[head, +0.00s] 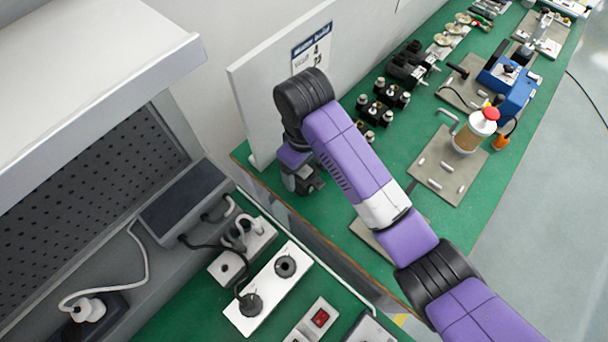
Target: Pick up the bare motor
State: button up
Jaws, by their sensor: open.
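My purple and black arm reaches from the lower right to the near left corner of the green bench. My gripper (304,182) points down there, close to the white upright panel. It is open, but its fingers are small and partly hidden by my own arm. I cannot tell whether anything lies between them. I cannot say for sure which part is the bare motor. Several small black parts with silvery ends (375,111) stand on the bench to the right of the gripper, with larger black units (408,66) behind them.
A white panel (285,75) with a sign stands along the bench's left side. A metal plate (447,170) with a red-topped container (474,130) and a blue machine (508,82) stand to the right. A nearer bench holds white socket boxes (268,290). Grey floor lies right.

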jog(key=shift+s+f, duration=0.1)
jog(key=shift+f, duration=1.75)
jog(key=c, duration=1.3)
jog(key=shift+r, duration=0.1)
jog(key=shift+c, duration=1.1)
jog(key=shift+r, duration=0.1)
